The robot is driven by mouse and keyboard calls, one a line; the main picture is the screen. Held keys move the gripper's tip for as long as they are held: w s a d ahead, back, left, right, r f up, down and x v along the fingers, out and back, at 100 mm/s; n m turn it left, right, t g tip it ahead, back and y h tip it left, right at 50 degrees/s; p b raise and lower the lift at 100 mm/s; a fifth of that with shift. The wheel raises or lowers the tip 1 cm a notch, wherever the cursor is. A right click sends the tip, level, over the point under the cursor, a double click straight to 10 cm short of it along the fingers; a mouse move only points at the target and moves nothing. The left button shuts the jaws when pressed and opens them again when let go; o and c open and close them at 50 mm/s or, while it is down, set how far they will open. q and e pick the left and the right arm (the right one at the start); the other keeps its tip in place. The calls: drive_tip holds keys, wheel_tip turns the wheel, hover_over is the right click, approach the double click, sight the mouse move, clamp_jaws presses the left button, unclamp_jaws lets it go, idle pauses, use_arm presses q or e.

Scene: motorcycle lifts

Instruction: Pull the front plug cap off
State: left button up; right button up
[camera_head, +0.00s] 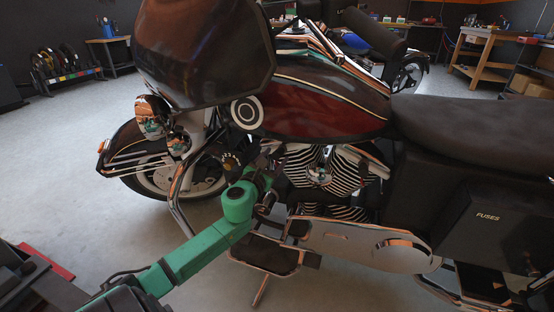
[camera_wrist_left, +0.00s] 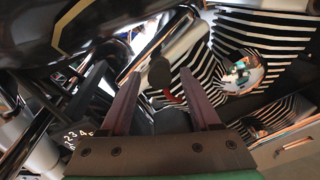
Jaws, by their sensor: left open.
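A motorcycle with a dark red tank (camera_head: 325,105) stands across the head view, its finned engine (camera_head: 330,170) near the middle. My left gripper (camera_head: 270,160) reaches to the front side of the engine; its fingertips are hard to make out there. In the left wrist view, the two fingers of my left gripper (camera_wrist_left: 161,76) stand apart. A dark, rounded plug cap (camera_wrist_left: 159,73) with a red part below it shows between the fingertips, in front of the engine fins (camera_wrist_left: 195,85). I cannot tell whether either finger touches it. The cap cannot be picked out in the head view.
A round chrome cover (camera_wrist_left: 243,73) is right of the fingers in the left wrist view. The front wheel (camera_head: 180,178) and chrome bars lie left of the engine. A footboard (camera_head: 268,255) is below my left arm. Open floor (camera_head: 70,165) lies at the left.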

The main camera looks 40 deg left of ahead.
use_arm(q)
drive_tip(key=shift+x, duration=1)
drive_tip(key=shift+d, duration=0.1)
clamp_jaws()
idle(0.6)
